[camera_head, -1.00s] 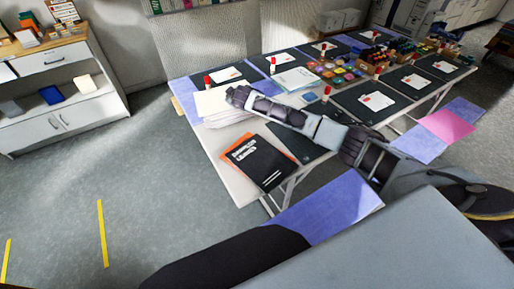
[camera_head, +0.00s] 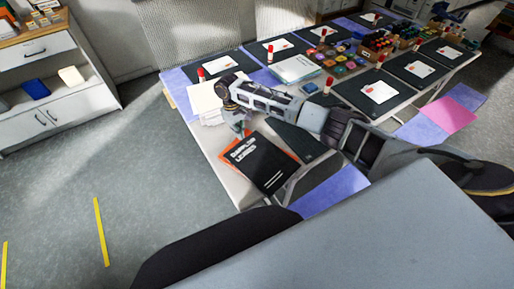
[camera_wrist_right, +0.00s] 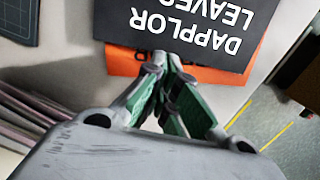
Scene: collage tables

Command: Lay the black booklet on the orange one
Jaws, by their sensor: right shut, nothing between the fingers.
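The black booklet (camera_head: 263,164) lies on top of the orange booklet (camera_head: 229,148) at the near left corner of the table. The orange one shows as a strip along the black one's edge. In the right wrist view the black booklet (camera_wrist_right: 190,25) carries white lettering, and the orange booklet (camera_wrist_right: 122,62) sticks out from under it. My right gripper (camera_head: 243,133) is shut and empty, pointing down at the booklets' edge. In the right wrist view its green-padded fingertips (camera_wrist_right: 168,62) meet over the orange strip. My left gripper is not in view.
A stack of white paper (camera_head: 208,105) stands just behind the booklets. Black mats (camera_head: 367,92) with cards and red-capped glue sticks cover the table (camera_head: 217,160). Paint pots (camera_head: 345,60) and boxes of bottles (camera_head: 383,43) stand farther back. The floor at left is open.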

